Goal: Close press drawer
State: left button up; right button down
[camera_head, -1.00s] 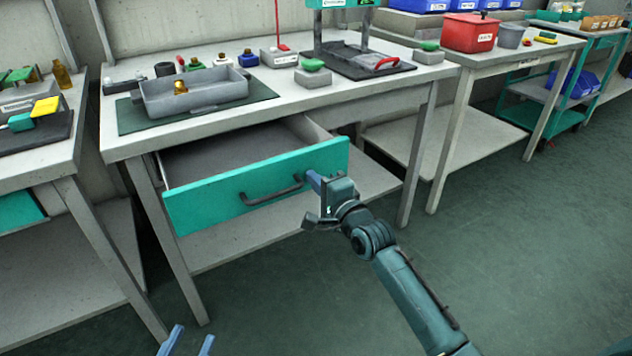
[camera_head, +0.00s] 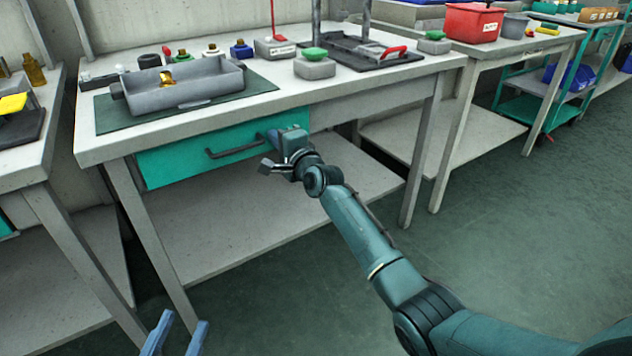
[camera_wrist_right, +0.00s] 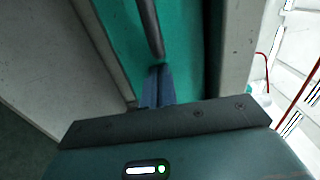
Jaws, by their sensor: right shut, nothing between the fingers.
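The press drawer (camera_head: 178,164) has a teal front with a dark bar handle (camera_head: 236,152). In the head view its front lies under the table top, and no open drawer interior shows. My right gripper (camera_head: 270,136) is at the right part of the drawer front, by the right end of the handle. In the right wrist view its blue fingers (camera_wrist_right: 158,88) are together against or very near the teal front (camera_wrist_right: 184,50), below the handle's end (camera_wrist_right: 150,28); nothing is between them. My left gripper (camera_head: 175,335) shows at the bottom left with its two blue fingertips apart, away from the drawer.
The workbench (camera_head: 300,97) carries a grey tray (camera_head: 190,88) on a green mat, several small bottles and a press base (camera_head: 375,60). A lower shelf (camera_head: 250,215) lies under the drawer. Another bench stands at the left. The floor at right is clear.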

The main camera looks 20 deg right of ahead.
pick_arm(q)
jog(key=shift+w+r, duration=0.1)
jog(key=shift+w, duration=0.2)
pick_arm(e)
jog(key=shift+w+a+r, duration=0.1)
jog(key=shift+w+r, duration=0.1)
jog(key=shift+w, duration=0.25)
jog(key=shift+w+a+r, duration=0.1)
jog(key=shift+w+r, duration=0.1)
jog(key=shift+w, duration=0.25)
pick_arm(q)
jog(key=shift+r, duration=0.15)
pick_arm(e)
jog(key=shift+s, duration=0.1)
